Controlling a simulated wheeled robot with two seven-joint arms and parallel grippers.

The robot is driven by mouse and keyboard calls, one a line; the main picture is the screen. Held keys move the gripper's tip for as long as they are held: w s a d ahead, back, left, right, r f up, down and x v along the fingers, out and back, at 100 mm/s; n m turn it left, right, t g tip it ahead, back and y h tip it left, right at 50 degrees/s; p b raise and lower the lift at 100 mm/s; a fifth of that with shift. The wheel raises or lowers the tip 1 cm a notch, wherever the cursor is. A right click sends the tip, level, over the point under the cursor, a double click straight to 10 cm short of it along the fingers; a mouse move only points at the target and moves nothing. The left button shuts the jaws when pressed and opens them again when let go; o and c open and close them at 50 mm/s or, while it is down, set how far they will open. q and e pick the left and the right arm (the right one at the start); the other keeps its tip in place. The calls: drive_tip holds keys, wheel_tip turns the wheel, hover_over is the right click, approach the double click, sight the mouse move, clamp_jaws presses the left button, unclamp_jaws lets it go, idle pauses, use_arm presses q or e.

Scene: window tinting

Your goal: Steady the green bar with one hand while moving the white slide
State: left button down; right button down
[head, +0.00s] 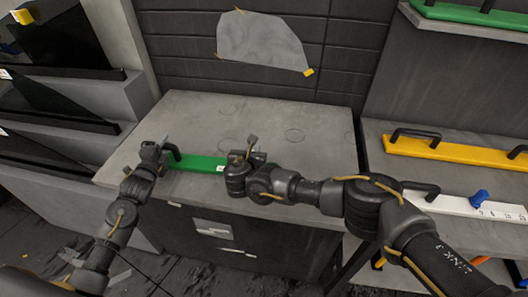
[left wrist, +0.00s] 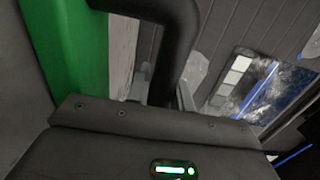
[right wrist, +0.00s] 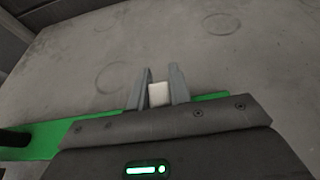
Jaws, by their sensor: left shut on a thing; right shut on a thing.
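The green bar (head: 196,162) lies on the grey cabinet top near its front edge. It has a black handle (head: 173,151) at its left end. My left gripper (head: 152,150) is shut on this handle; the left wrist view shows the handle (left wrist: 176,40) between the fingers beside the green bar (left wrist: 72,50). The white slide (right wrist: 159,94) sits between the fingers of my right gripper (right wrist: 160,90), which is shut on it over the green bar (right wrist: 70,130). In the head view my right gripper (head: 246,152) hides the bar's right part.
The grey cabinet top (head: 215,110) is clear behind the bar. At right, a shelf holds a yellow bar (head: 455,151) with black handles and a white bar (head: 455,204) with a blue slide (head: 479,198). Another green bar (head: 470,14) lies on an upper shelf.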

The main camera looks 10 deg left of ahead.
drive_tip(key=a, duration=0.4)
drive_tip(key=shift+s, duration=0.3)
drive_tip(key=c, duration=1.3)
unclamp_jaws()
drive_tip(key=shift+w+d, duration=0.1)
drive_tip(key=v, duration=1.2)
drive_tip(key=shift+f, duration=0.1)
